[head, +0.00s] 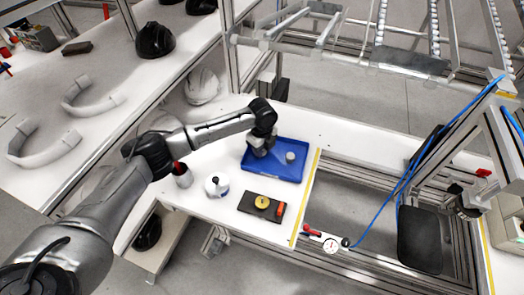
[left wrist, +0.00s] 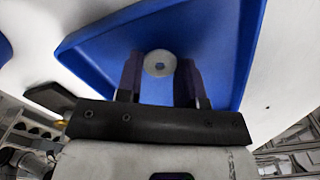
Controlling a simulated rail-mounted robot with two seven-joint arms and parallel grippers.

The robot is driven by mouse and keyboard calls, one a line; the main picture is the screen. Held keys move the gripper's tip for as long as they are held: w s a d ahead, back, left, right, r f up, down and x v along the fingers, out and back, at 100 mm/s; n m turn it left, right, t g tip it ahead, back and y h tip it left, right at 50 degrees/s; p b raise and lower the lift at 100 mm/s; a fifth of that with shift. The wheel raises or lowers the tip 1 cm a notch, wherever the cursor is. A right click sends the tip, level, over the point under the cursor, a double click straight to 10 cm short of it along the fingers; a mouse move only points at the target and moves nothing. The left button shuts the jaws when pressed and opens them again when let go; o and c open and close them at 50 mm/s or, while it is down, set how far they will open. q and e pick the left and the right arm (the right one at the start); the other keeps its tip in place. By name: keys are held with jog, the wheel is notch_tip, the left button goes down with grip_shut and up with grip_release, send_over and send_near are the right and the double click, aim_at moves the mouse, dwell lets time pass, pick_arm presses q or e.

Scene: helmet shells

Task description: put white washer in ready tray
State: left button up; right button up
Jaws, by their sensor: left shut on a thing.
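The white washer (left wrist: 160,63), a pale disc with a bluish centre, sits between the fingertips of my left gripper (left wrist: 160,80) in the left wrist view. The gripper is shut on it. In the head view my left gripper (head: 262,150) is over the left part of the blue tray (head: 293,173) and hides the washer there. The tray also shows beneath the fingers in the left wrist view (left wrist: 105,42). I cannot tell whether the washer touches the tray floor. A small whitish round piece (head: 290,156) stands in the tray, right of the gripper. My right gripper is not in view.
A black board (head: 246,203) with a yellow round piece (head: 262,202) and a red piece (head: 281,209) lies in front of the tray. A white bottle (head: 216,186) stands left of the board. A metal rack (head: 400,62) rises behind the table.

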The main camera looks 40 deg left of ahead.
pick_arm(q)
jog(key=shift+f, duration=0.45)
jog(key=o, duration=0.7)
jog(key=shift+r+p, duration=1.5)
jog(key=shift+r, duration=4.6)
